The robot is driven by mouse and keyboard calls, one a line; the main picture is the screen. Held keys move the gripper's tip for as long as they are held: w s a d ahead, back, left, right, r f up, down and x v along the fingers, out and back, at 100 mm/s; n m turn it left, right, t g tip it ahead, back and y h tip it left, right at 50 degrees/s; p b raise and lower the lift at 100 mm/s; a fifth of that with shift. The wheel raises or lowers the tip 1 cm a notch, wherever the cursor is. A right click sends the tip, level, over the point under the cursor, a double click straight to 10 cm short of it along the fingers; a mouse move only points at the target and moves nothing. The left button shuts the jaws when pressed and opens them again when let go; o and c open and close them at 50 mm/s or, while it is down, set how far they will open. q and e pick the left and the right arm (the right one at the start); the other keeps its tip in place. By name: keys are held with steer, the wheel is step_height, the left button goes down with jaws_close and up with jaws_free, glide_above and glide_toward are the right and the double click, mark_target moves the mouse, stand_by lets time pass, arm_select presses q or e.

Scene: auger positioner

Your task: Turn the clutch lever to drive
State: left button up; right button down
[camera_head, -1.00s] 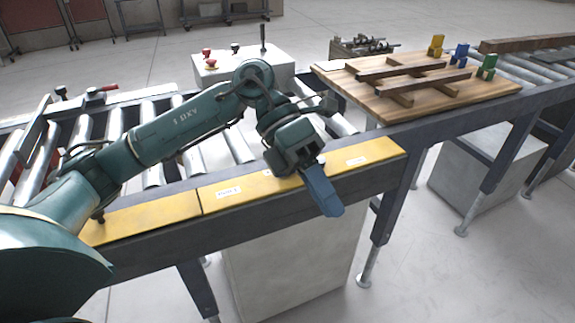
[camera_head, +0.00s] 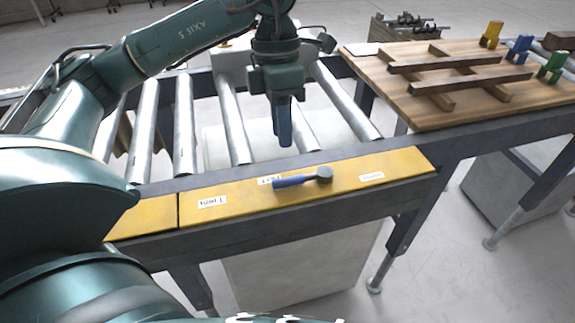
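The clutch lever (camera_head: 298,180) has a blue handle and a dark round hub at its right end. It sits on the yellow panel (camera_head: 240,198) along the front of the roller conveyor. Its handle points left, slightly toward me, across the lower edge of the middle white label. Two more labels lie on the panel, one to the left and one to the right; their text is too small to read surely. My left gripper (camera_head: 284,138) hangs pointing down behind the lever, apart from it. Its blue fingers overlap in this view, so their opening is unclear. My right gripper is not in view.
Metal rollers (camera_head: 232,120) lie behind the panel, with a pale control box behind my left arm. A wooden board (camera_head: 480,100) with dark bars and yellow, blue and green blocks stands at the right. My arm covers much of the left side.

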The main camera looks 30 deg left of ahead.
mark_target(286, 178)
arm_select(q)
steer(key=f, duration=0.3)
steer(key=d+f, duration=0.1)
steer(key=f, duration=0.2)
steer(key=s+f, duration=0.1)
steer(key=f, duration=0.2)
steer(key=shift+d+p, duration=0.2)
steer(key=shift+p, duration=0.1)
steer(key=shift+c, duration=0.5)
jaws_close()
